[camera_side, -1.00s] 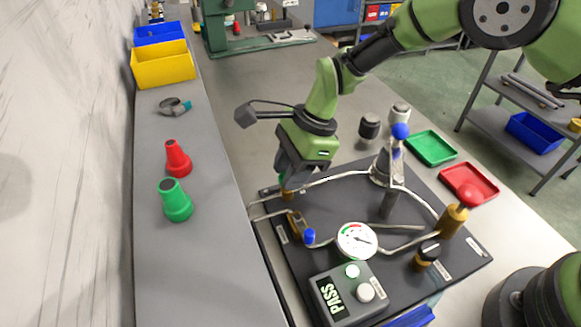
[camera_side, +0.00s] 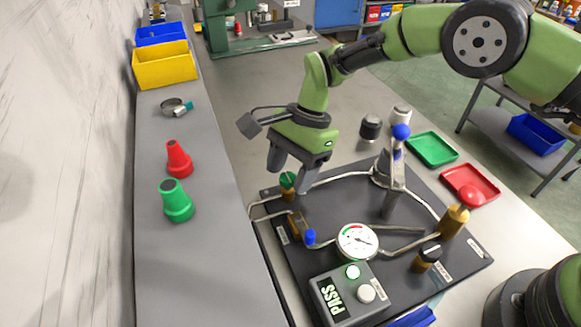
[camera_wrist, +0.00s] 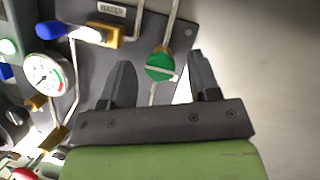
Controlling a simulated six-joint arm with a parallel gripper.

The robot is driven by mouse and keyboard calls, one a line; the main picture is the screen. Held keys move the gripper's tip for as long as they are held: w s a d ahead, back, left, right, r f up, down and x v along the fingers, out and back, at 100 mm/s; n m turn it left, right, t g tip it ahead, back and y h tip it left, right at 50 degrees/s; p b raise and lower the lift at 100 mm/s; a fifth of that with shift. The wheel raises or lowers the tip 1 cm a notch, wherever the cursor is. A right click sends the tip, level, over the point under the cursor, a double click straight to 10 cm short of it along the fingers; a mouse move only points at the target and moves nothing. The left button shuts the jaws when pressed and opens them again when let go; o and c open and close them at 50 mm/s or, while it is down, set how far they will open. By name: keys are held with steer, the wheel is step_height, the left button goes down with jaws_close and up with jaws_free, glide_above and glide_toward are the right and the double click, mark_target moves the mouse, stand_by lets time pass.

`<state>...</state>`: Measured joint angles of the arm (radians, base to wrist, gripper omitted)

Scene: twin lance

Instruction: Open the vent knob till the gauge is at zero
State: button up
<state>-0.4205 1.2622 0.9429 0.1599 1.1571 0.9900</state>
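My gripper (camera_side: 288,173) is open and empty, fingers pointing down just above the green knob (camera_side: 287,181) at the left corner of the dark panel. In the wrist view the green knob (camera_wrist: 160,66), with a pale bar across it, shows between the spread fingers (camera_wrist: 160,60). The round white gauge (camera_side: 357,241) has its needle pointing right and slightly down; its numbers are too small to read. It also shows in the wrist view (camera_wrist: 47,74). I cannot read which knob is labelled vent.
A blue-handled brass valve (camera_side: 300,228) sits near the green knob, by a WATER label (camera_wrist: 112,9). A box (camera_side: 342,295) reads PASS. Red and green cones stand left.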

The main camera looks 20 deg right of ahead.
steer(key=shift+r, duration=0.1)
steer(key=v, duration=1)
steer(key=s+d+r+n+t, duration=0.25)
steer(key=d+r, duration=0.25)
steer(key=r, duration=0.3)
steer(key=s+d+r+n+t, duration=0.2)
steer(key=s+d+r, duration=0.2)
steer(key=r, duration=0.4)
steer(key=s+d+n+t+h, duration=0.1)
steer(key=s+d, duration=0.3)
steer(key=s, duration=0.4)
steer(key=s+d+n+t+h, duration=0.1)
steer(key=s+d+n+t, duration=0.2)
steer(key=s, duration=0.6)
steer(key=shift+s+d+r+n, duration=0.25)
steer(key=shift+d+n, duration=0.2)
steer(key=shift+d, duration=0.2)
steer(key=shift+t, duration=0.25)
